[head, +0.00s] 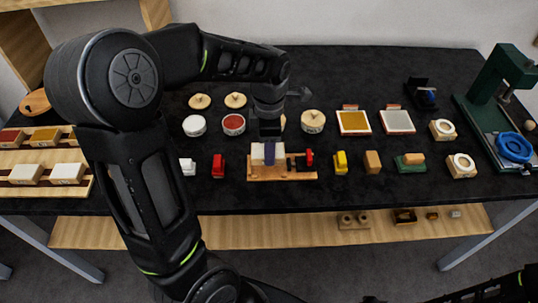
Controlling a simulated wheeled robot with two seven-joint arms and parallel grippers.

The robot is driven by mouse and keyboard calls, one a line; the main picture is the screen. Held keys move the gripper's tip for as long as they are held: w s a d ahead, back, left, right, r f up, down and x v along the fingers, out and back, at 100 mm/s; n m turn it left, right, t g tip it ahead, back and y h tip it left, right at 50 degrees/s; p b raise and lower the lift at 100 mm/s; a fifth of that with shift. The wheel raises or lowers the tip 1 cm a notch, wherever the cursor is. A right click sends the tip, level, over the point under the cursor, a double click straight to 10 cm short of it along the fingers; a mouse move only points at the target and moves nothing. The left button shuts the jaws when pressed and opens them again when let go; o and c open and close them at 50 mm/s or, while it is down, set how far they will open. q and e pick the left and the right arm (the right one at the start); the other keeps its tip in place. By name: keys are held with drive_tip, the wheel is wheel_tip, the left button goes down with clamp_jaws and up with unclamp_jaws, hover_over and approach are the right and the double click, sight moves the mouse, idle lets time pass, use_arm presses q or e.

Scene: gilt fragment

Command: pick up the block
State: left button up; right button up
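My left arm reaches over the table, and its gripper (270,132) points down just above a wooden fixture (290,176). The fixture holds a whitish block (257,153) with a purple-blue piece (270,156) beside it and a red and black part (308,158) on its right. The gripper's dark fingers blend into the black tabletop, so their opening is unclear. Whether they touch the whitish block is also unclear. A plain tan block (372,161) stands apart to the right. Only a piece of my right arm shows at the bottom right; its gripper is out of view.
Red (218,165) and yellow (340,162) small items flank the fixture. Round jars (194,126), square framed pads (354,122) and lids stand behind. A green press (500,85) is at the far right, wooden racks (45,190) at left. A lower shelf (270,233) runs below.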

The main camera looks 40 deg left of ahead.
use_arm(q)
wheel_tip(320, 180, up, 6)
drive_tip(key=shift+f, duration=0.1)
idle(0.9)
